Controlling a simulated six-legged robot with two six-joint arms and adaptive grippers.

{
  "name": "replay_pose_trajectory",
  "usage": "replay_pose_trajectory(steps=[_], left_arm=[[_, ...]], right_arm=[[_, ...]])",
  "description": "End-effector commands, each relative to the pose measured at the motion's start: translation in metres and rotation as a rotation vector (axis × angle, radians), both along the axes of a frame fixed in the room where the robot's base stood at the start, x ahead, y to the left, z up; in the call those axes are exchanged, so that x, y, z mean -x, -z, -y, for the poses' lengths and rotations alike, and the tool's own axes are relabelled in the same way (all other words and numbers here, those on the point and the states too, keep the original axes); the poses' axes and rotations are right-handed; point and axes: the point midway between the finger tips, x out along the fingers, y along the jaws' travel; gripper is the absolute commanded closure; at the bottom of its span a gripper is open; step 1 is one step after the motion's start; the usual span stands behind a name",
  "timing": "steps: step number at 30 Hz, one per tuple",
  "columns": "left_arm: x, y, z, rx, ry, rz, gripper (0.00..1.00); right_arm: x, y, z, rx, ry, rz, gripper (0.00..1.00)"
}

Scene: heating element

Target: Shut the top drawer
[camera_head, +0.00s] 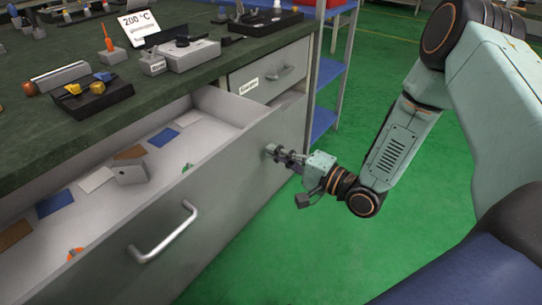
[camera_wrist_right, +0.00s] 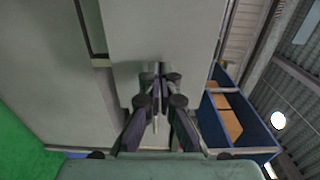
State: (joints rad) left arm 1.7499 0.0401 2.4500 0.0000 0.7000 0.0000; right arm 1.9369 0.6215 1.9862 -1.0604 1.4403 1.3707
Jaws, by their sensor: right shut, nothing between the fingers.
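The top drawer (camera_head: 215,185) of the grey workbench stands pulled out, with its wide front and metal bar handle (camera_head: 163,233) facing me. My right gripper (camera_head: 272,152) is shut and empty at the right end of the drawer front, away from the handle. Its fingertips look to be at or against the grey panel; exact contact is hard to tell. In the right wrist view the shut fingers (camera_wrist_right: 157,72) point at a grey panel (camera_wrist_right: 160,35). My left gripper is not in view.
Inside the drawer lie coloured cards and a small grey block (camera_head: 130,172). The dark benchtop (camera_head: 45,135) holds several instruments and a "200 °C" sign (camera_head: 138,28). A smaller drawer (camera_head: 270,75) behind is shut. Blue shelves (camera_head: 325,75) stand beyond; green floor is free at right.

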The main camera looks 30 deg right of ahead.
Motion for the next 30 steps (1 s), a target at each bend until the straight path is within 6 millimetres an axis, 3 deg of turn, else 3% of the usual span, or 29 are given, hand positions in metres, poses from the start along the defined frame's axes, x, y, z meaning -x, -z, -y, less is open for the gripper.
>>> replay_pose_trajectory(steps=[6, 30], left_arm=[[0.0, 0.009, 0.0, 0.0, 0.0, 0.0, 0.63], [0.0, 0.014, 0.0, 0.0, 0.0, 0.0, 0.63]], right_arm=[[-0.015, 0.001, -0.008, 0.001, -0.001, 0.0, 1.0], [-0.028, 0.0, -0.015, 0.001, -0.001, 0.002, 1.0]])
